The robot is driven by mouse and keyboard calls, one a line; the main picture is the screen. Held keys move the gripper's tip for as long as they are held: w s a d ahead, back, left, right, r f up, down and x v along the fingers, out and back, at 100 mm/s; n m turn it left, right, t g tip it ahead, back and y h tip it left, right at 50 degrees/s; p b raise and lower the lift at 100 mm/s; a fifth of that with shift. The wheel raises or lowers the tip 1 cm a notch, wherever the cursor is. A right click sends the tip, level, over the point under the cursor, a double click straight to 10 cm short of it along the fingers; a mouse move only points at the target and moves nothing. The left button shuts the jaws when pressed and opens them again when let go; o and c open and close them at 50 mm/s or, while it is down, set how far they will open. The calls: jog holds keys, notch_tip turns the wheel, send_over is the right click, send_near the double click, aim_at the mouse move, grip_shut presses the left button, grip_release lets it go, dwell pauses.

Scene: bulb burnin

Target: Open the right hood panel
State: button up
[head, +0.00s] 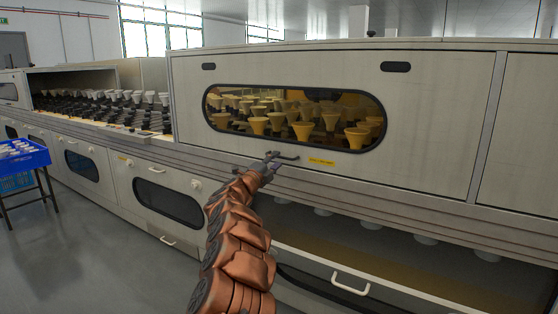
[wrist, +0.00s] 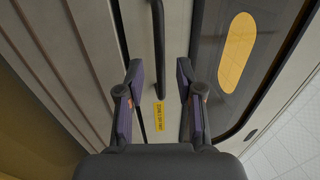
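The right hood panel (head: 430,125) is a large pale panel with a rounded dark-framed window, and it hangs down shut. Its dark bar handle (head: 288,156) sits at the lower edge, beside a yellow label (head: 321,162). My gripper (head: 268,164) is at the left part of this handle in the head view. In the wrist view my gripper (wrist: 159,68) is open, with its two fingers apart. The handle (wrist: 157,40) runs between the fingers in the picture, touching neither visibly. I cannot tell how deep it sits between them.
Reflector bulbs (head: 302,130) show behind the window. An open bay (head: 100,105) with rows of bulbs lies at left. Below the panel is a ledge over lower doors with a pale handle (head: 350,285). A blue crate (head: 22,158) on a stand is at far left. The floor between is clear.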

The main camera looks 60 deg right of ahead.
aim_at(279, 157)
jog(key=shift+w+d+r, duration=0.1)
jog(key=shift+d+r, duration=0.1)
jog(key=shift+d, duration=0.55)
jog(key=shift+d+r, duration=0.15)
jog(key=shift+d, duration=0.6)
jog(key=shift+c, duration=0.3)
grip_shut()
